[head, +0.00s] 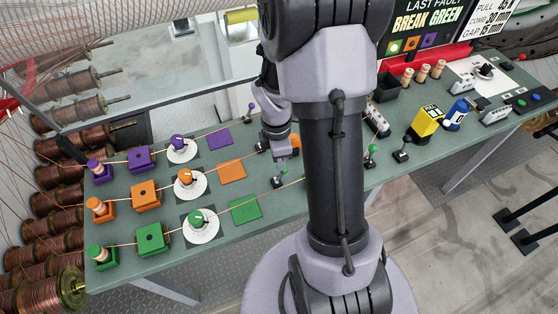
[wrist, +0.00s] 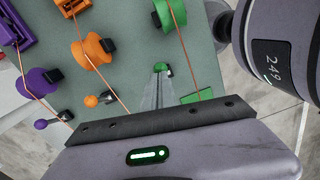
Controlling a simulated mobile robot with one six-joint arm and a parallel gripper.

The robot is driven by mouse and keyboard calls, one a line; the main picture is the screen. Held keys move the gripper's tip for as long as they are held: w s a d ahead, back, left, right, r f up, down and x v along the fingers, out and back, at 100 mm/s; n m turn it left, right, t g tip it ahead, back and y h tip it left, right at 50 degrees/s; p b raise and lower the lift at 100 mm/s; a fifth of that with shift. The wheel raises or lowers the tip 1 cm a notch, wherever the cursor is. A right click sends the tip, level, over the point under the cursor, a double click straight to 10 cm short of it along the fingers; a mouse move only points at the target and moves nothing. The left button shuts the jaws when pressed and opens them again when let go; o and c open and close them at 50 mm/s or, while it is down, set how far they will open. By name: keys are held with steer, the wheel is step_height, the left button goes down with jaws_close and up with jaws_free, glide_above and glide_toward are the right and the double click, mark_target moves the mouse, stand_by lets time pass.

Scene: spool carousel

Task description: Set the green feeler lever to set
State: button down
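The green feeler lever (head: 284,172) has a small green knob and stands on the green bench, right of the green square. Its knob also shows in the wrist view (wrist: 163,68). My gripper (head: 283,153) hangs just above and behind the lever, pointing down. In the wrist view its fingers (wrist: 158,90) look like one narrow grey wedge, drawn together, with the tip close to the green knob. I cannot tell whether they touch it. The lever's base is mostly hidden behind the fingers in the wrist view.
The orange knob (wrist: 92,101) and purple knob (wrist: 40,124) of neighbouring levers stand nearby. Strands run from the spools past the levers, one close to the green knob. The green square (head: 245,209) lies flat on the bench (head: 215,244). My arm hides the bench's middle.

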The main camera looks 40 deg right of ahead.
step_height(320, 180, up, 12)
steer(key=d+p, duration=0.2)
steer(key=p, duration=0.3)
steer(key=shift+w+f, duration=0.25)
steer(key=shift+w, duration=0.1)
steer(key=shift+a, duration=0.2)
steer(key=s+a+m+t+b, duration=0.2)
steer(key=s+a+m+b, duration=0.1)
steer(key=a+m+b, duration=0.2)
steer(key=s+a+f+m+t+y+b, duration=0.1)
steer(key=s+a+m+b, duration=0.3)
steer(key=a, duration=0.5)
steer(key=s+a+m+t+y+b, duration=0.1)
steer(key=s+a+m+t+b, duration=0.2)
steer(key=a+m+b, duration=0.4)
steer(key=m+b, duration=0.1)
steer(key=b, duration=0.2)
steer(key=shift+s+a+f, duration=0.25)
steer(key=shift+a+f, duration=0.05)
